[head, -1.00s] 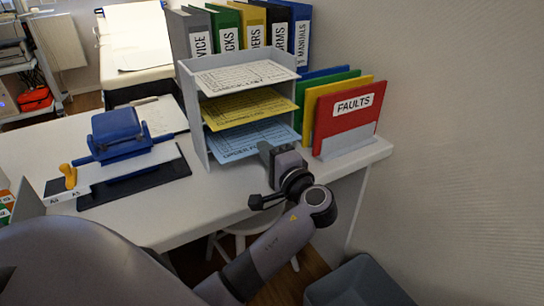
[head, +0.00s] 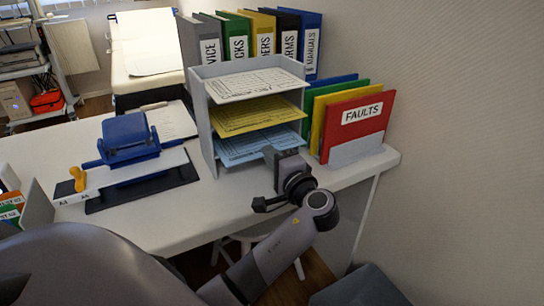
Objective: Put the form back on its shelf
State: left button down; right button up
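A grey three-tier tray rack (head: 207,135) stands on the white desk. A white printed form (head: 250,84) lies on its top tier and a yellow form (head: 252,115) on the middle tier. A blue form (head: 250,145) lies at the bottom tier, its front edge towards me. My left gripper (head: 284,160) is at the right front of the bottom tier, close against the blue form's front edge. Its fingertips are hidden by the gripper body, so whether it grips the form is not visible. My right gripper is not in view.
A row of labelled binders (head: 262,38) stands behind the rack. Coloured folders with a red FAULTS folder (head: 357,122) stand close to its right. The desk front (head: 200,215) is clear. A bin (head: 360,288) stands below.

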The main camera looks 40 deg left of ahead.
pick_arm(q)
jog(key=shift+w+a, duration=0.15)
jog(key=shift+a, duration=0.15)
dwell(0.4)
jog(key=c, duration=1.3)
grip_release()
jog(key=shift+v, duration=3.6)
